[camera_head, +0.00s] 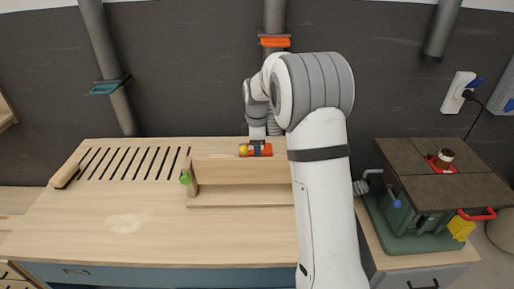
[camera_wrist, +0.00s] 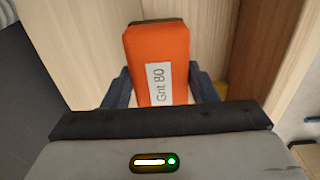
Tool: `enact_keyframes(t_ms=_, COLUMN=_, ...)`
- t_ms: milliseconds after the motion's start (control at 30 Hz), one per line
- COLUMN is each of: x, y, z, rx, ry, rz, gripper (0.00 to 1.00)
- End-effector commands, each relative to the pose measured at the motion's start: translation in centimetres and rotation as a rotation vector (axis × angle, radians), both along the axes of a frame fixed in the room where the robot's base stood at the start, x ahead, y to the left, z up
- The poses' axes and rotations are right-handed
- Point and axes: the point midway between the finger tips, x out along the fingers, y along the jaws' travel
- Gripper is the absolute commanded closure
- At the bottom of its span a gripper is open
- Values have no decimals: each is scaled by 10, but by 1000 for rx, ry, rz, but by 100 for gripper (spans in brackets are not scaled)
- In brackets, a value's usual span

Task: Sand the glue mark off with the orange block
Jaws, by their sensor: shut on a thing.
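In the wrist view the orange block (camera_wrist: 157,35) carries a white label reading "Grit 80" and sits between the two dark fingers of my gripper (camera_wrist: 160,88). Pale wood lies close behind the block; I cannot tell whether they touch. A pale smudge (camera_head: 125,223) lies on the open bench top at the front left, well away from my gripper. It may be the glue mark.
The wooden form (camera_head: 240,171) stands on the bench (camera_head: 90,235), with a green round piece (camera_head: 184,179) at its left end. A wooden-handled tool (camera_head: 66,174) lies by the slots. My arm hides the form's right end. A machine table (camera_head: 420,178) stands right. The front left is clear.

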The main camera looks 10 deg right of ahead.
Motion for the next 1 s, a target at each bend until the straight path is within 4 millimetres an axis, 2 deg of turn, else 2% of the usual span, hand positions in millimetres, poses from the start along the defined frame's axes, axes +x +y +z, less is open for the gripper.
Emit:
enact_keyframes(t_ms=467, x=-5, y=-25, z=1, rx=-1, ry=2, rz=0, gripper=66)
enact_keyframes(t_ms=667, x=-4, y=-20, z=0, rx=-1, ry=1, rz=2, gripper=66)
enact_keyframes(t_ms=1000, x=0, y=0, z=-2, rx=-1, ry=2, rz=1, gripper=66)
